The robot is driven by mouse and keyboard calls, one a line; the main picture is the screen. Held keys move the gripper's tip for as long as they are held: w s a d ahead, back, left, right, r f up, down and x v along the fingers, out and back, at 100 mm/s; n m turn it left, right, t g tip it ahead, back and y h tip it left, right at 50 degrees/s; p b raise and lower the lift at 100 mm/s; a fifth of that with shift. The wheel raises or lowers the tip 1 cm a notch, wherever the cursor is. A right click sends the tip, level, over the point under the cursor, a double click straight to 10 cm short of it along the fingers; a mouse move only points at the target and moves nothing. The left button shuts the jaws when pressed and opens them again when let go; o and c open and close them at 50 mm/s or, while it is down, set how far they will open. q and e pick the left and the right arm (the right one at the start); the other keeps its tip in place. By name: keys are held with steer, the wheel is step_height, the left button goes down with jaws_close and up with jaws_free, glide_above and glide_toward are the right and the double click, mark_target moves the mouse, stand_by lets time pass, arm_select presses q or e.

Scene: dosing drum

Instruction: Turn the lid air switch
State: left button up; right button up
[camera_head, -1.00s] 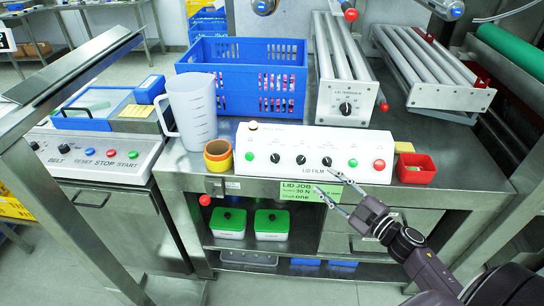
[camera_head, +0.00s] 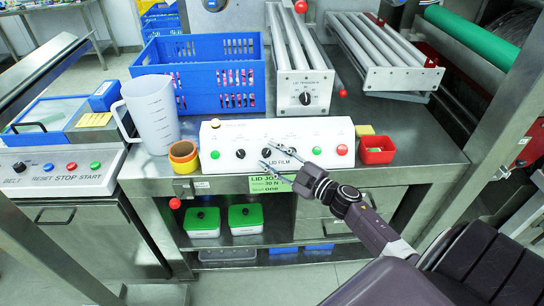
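The white control panel (camera_head: 225,135), marked LID FILM, stands on the steel bench. It carries several black rotary knobs, including a left one (camera_head: 240,154) and a middle one (camera_head: 266,152). The small labels above the knobs are too small to read, so I cannot tell which one is lid air. My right gripper (camera_head: 267,155) is in front of the panel, its two fingers spread with nothing between them. The fingertips overlap the middle knob in the picture; I cannot tell whether they touch it. My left gripper is not in view.
A green button (camera_head: 215,155) and a red button (camera_head: 342,150) flank the knobs. A blue crate (camera_head: 205,75) and the lid tensioner (camera_head: 304,93) stand behind.

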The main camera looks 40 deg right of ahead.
jaws_close()
steer(key=shift+r+n+g+y+p, duration=0.3)
steer(key=shift+n+y+p, duration=0.1)
steer(key=shift+p, duration=0.35)
steer(key=n+g+p, duration=0.2)
steer(key=p, duration=0.1)
steer(key=r+n+g+y+p, duration=0.1)
steer(key=n+g+p, duration=0.1)
steer(key=p, duration=0.1)
steer(key=n+g+p, duration=0.2)
steer(key=n+p, duration=0.1)
steer(key=shift+w+d+r+y, duration=0.15)
steer(key=shift+w+d+y, duration=0.2)
steer(key=shift+d+y, duration=0.05)
steer(key=n+g+p, duration=0.1)
steer(key=g+p, duration=0.1)
steer(key=shift+w+n+g, duration=0.1)
steer(key=shift+n+g, duration=0.2)
steer(key=shift+n, duration=0.1)
steer(key=shift+a+n+g+h+p, duration=0.1)
steer(key=shift+n+g+h+p, duration=0.2)
steer(key=shift+n+g+p, duration=0.35)
steer(key=shift+f, duration=0.25)
